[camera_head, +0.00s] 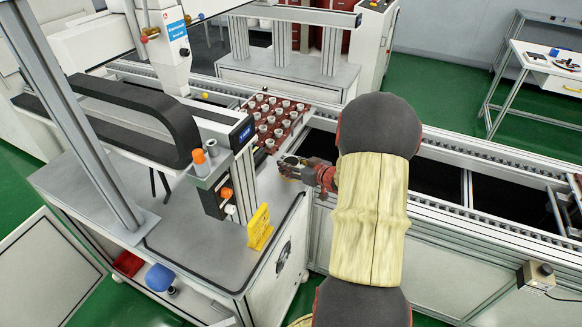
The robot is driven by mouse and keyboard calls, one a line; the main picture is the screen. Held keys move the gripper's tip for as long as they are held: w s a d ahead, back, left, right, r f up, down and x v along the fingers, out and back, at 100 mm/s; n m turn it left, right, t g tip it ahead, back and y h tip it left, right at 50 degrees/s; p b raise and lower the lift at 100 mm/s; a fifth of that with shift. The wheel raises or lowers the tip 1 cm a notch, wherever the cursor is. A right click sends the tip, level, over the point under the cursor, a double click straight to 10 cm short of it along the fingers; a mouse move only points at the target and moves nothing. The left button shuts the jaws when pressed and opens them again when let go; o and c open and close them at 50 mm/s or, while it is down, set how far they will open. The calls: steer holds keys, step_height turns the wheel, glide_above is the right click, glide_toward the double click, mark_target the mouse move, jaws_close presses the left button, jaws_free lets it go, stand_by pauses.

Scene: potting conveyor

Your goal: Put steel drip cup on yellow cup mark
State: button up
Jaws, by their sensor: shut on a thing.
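My gripper (291,172) reaches in from the right, above the right edge of the grey machine top. It is shut on a small round metallic cup (291,160), which looks like the steel drip cup. The cup appears upright with its dark opening facing up; my fingers cover its lower part. I cannot tell its height above the surface. I cannot make out a yellow cup mark on the grey top (200,250); it may be too small or hidden. An upright yellow sign (259,228) stands at the front right edge of that top, left of and nearer than my gripper.
A red-brown tray (283,103) of several pale pots sits on the conveyor (480,160) behind my gripper. A post with orange and grey parts (208,168) stands to the left. A black curved cable guide (140,110) lies farther left. The front of the grey top is mostly clear.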

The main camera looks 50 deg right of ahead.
steer(key=shift+r, duration=0.1)
steer(key=o, duration=1.2)
steer(key=shift+c, duration=0.2)
steer(key=shift+s+r, duration=0.1)
steer(key=shift+s, duration=0.1)
steer(key=p+v, duration=0.4)
steer(key=v, duration=0.7)
steer(key=shift+s, duration=0.3)
steer(key=shift+a, duration=0.1)
